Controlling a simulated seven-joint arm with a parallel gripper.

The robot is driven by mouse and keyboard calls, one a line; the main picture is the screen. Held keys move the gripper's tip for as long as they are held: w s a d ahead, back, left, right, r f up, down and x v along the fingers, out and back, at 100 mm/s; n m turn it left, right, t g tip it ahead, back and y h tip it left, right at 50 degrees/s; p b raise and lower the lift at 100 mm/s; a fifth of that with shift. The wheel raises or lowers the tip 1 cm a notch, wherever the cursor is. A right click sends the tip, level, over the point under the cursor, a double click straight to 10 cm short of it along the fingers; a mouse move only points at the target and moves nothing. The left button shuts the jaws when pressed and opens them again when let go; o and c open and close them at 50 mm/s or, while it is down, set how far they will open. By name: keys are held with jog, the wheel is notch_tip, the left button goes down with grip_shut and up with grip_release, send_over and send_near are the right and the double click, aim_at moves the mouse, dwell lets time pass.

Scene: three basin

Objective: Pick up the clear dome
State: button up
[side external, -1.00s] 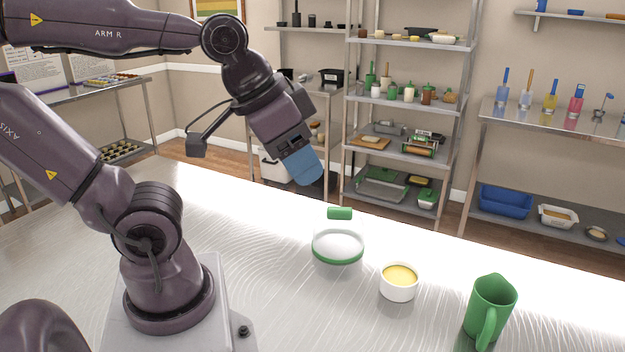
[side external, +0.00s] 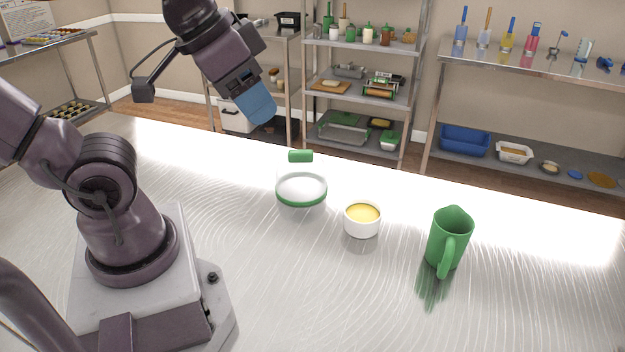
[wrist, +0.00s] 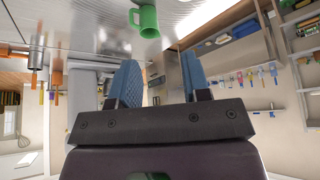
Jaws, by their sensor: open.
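The clear dome (side external: 301,175) sits on the table, a see-through cover with a green rim at its lower edge and a green handle (side external: 300,156) on top. My gripper (side external: 262,112) is above and behind it to the left in the side external view, apart from it. In the wrist view my gripper (wrist: 160,85) shows two blue fingers spread with nothing between them. The dome is not clearly visible in the wrist view.
A white cup with yellow contents (side external: 362,220) stands right of the dome. A green jug (side external: 450,240) stands farther right and also shows in the wrist view (wrist: 146,20). The table front is clear. Shelves (side external: 365,90) stand behind.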

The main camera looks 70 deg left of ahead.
jog(key=o, duration=1)
jog(key=n+g, duration=0.6)
jog(key=n, duration=0.8)
send_over(301, 151)
jog(key=f, duration=2.1)
jog(key=shift+s+a+f, duration=0.1)
jog(key=shift+s+a, duration=0.05)
jog(key=shift+a, duration=0.15)
jog(key=shift+d+f, duration=0.15)
jog(key=shift+f, duration=1.25)
jog(key=shift+d+f, duration=0.1)
jog(key=shift+f, duration=1.25)
